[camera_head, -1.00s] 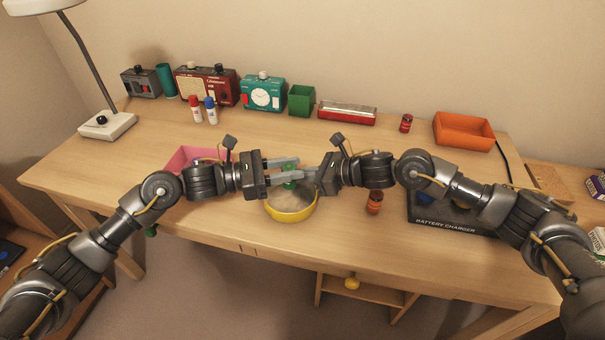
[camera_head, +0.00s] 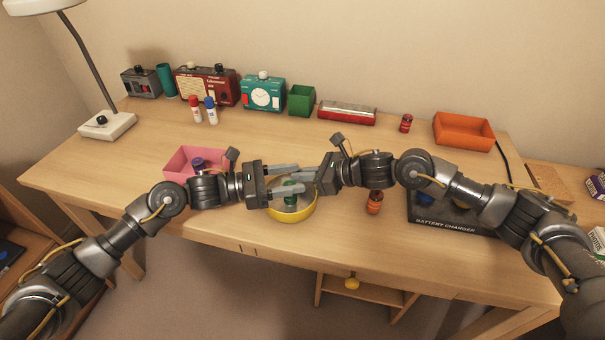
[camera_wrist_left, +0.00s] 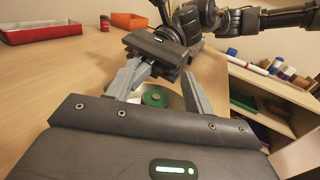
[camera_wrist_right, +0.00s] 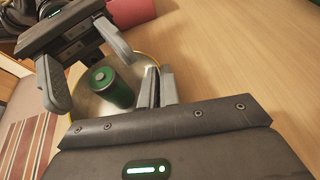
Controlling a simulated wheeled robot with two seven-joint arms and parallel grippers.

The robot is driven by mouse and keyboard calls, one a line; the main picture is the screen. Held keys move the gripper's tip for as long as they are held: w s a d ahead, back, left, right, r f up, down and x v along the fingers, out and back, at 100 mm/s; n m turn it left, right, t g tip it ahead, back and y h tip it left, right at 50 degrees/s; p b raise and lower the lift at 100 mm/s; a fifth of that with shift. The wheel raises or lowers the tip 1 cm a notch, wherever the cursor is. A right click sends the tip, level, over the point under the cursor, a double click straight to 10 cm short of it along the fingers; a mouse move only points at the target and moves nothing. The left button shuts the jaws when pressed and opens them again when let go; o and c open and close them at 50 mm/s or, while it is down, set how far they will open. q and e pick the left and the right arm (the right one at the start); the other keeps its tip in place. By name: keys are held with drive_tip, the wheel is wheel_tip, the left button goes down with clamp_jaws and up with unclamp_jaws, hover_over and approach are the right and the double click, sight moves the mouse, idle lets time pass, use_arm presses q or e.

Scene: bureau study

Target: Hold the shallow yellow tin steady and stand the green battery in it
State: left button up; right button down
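The shallow yellow tin (camera_head: 292,217) stands on the desk near its front edge. The green battery (camera_wrist_right: 112,88) stands upright inside it, seen also in the left wrist view (camera_wrist_left: 154,97). My left gripper (camera_head: 297,178) is open, its fingers spread on either side of the battery, with gaps visible. My right gripper (camera_wrist_right: 160,88) is shut on the tin's rim at its right side. In the head view the left fingers partly cover the battery and the back of the tin.
A pink box (camera_head: 182,160) is left of the tin, behind my left wrist. An orange-brown battery (camera_head: 374,203) and the black battery charger (camera_head: 445,224) are to the right. Radios, a clock and small boxes line the back. The middle behind my grippers is clear.

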use_arm(q)
drive_tip(key=shift+f, duration=0.1)
use_arm(e)
drive_tip(key=shift+s+f, duration=0.2)
drive_tip(key=shift+f, duration=0.2)
use_arm(q)
drive_tip(key=shift+s+a, duration=0.2)
drive_tip(key=shift+a, duration=1.15)
drive_tip(key=shift+s+a, duration=0.25)
drive_tip(key=shift+a, duration=1.05)
drive_tip(key=shift+s+a, duration=0.2)
drive_tip(key=shift+a, duration=1.15)
use_arm(e)
drive_tip(key=c, duration=2.1)
unclamp_jaws()
use_arm(q)
drive_tip(key=shift+w, duration=0.1)
use_arm(e)
drive_tip(key=o, duration=0.5)
drive_tip(key=shift+o, duration=0.2)
drive_tip(key=shift+w+r, duration=0.1)
drive_tip(key=shift+w, duration=0.05)
drive_tip(key=shift+r, duration=0.1)
drive_tip(key=shift+d+r, duration=0.2)
drive_tip(key=shift+d, duration=0.25)
drive_tip(key=v, duration=1.1)
